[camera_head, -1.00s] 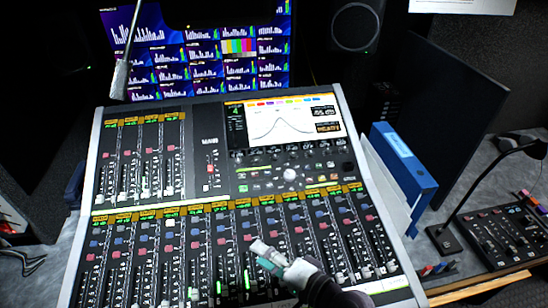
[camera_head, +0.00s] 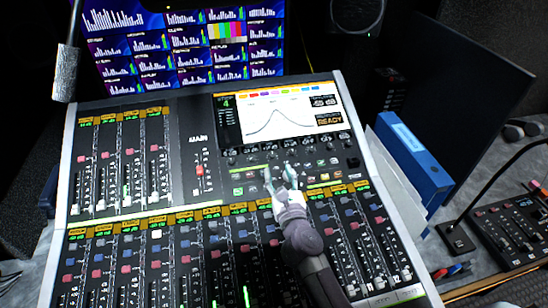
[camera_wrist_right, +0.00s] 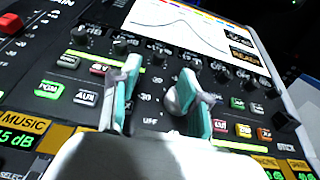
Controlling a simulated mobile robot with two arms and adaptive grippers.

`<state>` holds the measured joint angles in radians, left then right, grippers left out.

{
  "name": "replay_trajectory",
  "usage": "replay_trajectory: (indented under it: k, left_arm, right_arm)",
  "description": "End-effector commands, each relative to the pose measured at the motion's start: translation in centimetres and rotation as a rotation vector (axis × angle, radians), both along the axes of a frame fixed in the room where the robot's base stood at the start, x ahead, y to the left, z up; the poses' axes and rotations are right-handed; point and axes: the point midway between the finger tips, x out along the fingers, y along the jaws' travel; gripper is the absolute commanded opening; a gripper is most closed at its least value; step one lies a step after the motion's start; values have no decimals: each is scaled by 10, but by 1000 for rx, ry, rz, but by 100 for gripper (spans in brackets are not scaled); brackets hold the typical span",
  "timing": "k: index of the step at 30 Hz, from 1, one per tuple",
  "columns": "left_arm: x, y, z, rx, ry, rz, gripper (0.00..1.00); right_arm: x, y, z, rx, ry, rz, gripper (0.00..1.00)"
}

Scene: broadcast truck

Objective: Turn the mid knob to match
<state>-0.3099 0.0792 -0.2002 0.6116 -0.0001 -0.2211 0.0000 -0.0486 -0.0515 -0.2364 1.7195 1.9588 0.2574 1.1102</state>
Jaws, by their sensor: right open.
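The mixing console (camera_head: 184,150) has a row of small dark knobs (camera_head: 232,156) under its screen (camera_head: 283,113). The screen shows a white panel with one humped curve and the word READY. I cannot read which knob is the mid one. My right gripper (camera_head: 279,177) is open and empty over the button area below the knob row. In the right wrist view its teal fingertips (camera_wrist_right: 158,78) point toward the small knobs (camera_wrist_right: 159,56). A larger pale knob (camera_wrist_right: 172,102) sits by the right finger and is partly hidden by it. My left gripper is not in view.
Faders fill the console's front and left. A grey cylinder on a thin stem (camera_head: 65,75) hangs at upper left. Monitors (camera_head: 180,45) stand behind. A blue binder (camera_head: 412,160) and a small control box (camera_head: 508,230) with a gooseneck are at right.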

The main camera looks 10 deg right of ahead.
Motion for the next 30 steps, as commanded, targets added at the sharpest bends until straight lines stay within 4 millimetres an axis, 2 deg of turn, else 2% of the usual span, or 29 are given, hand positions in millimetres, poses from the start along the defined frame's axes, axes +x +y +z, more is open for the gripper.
replay_trajectory:
  k: [3,9,14,22,30]
  left_arm:
    - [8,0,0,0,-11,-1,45]
    - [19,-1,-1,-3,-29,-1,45]
    - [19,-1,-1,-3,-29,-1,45]
    - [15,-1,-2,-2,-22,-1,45]
    - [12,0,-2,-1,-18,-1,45]
  right_arm:
    - [26,0,1,-1,-3,0,46]
    - [52,0,0,-2,-2,1,46]
    - [60,0,0,-2,-1,0,46]
    - [61,0,0,-2,-1,0,46]
    - [61,0,0,-2,-1,1,1]
